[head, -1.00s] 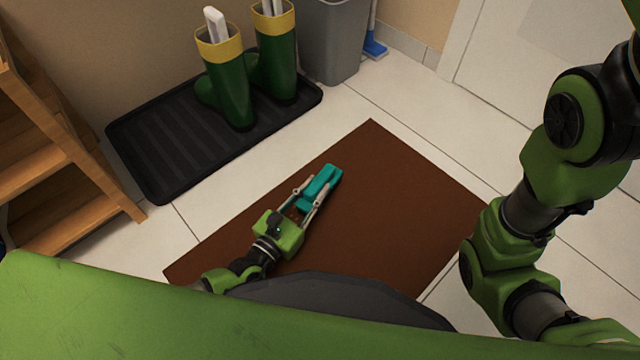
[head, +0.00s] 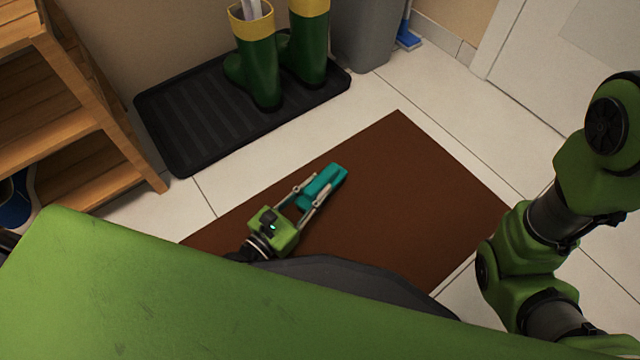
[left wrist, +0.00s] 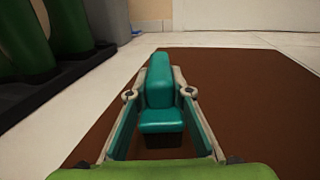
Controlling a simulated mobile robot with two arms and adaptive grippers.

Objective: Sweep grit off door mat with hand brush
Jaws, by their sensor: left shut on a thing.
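A teal hand brush (head: 324,184) is over the left part of the brown door mat (head: 420,190). My left gripper (head: 309,196) is shut on the brush. In the left wrist view the brush (left wrist: 160,95) sits between the two fingers, pointing away from me, with the mat (left wrist: 240,100) under and around it. I cannot tell whether its bristles touch the mat. No grit can be made out on the mat. My right arm shows at the right of the head view, but its gripper is out of frame.
A black boot tray (head: 190,125) with green boots (head: 258,75) lies beyond the mat. A grey bin (head: 368,35) and a blue-headed tool (head: 408,38) stand by the wall. A wooden shelf (head: 85,90) is at the left. White floor tiles (head: 440,95) are clear around the mat.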

